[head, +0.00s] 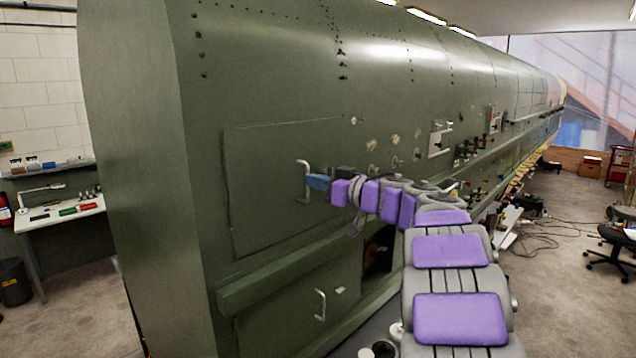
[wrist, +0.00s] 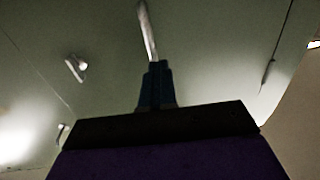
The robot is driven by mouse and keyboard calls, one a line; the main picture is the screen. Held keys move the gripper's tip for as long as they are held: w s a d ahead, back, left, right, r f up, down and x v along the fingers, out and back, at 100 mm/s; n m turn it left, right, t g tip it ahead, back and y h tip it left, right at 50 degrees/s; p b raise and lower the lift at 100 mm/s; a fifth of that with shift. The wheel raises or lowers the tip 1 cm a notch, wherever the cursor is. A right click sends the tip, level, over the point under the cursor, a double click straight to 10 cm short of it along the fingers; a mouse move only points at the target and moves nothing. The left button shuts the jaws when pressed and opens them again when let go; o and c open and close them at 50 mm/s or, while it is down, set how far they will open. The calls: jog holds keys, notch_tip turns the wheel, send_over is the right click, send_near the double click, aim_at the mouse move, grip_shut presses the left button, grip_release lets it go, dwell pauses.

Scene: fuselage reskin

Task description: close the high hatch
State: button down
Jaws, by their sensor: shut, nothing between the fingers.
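The high hatch (head: 268,215) is a green rectangular panel on the fuselage side in the head view. It lies close to flush with the skin; I cannot tell whether a small gap is left. Its pale handle (head: 303,180) stands upright near the panel's right part. My gripper (head: 318,182), with blue fingers, is shut and empty, just right of the handle. In the wrist view my gripper (wrist: 156,80) points at the handle (wrist: 148,28); whether they touch is unclear.
A lower hatch with its own handle (head: 320,305) sits below a protruding green ledge (head: 285,278). A dark opening (head: 378,252) shows beside my arm. Knobs and small panels (head: 440,138) line the fuselage to the right. A workbench (head: 60,212) stands at left; open floor lies at right.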

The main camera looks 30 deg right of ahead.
dwell(0.4)
jog(key=c, duration=1.5)
grip_release()
jog(key=shift+o, duration=1.4)
jog(key=shift+w+f, duration=0.15)
jog(key=shift+w, duration=0.1)
jog(key=shift+s+d, duration=0.1)
jog(key=shift+s, duration=0.15)
jog(key=v, duration=1.7)
jog(key=shift+d, duration=0.2)
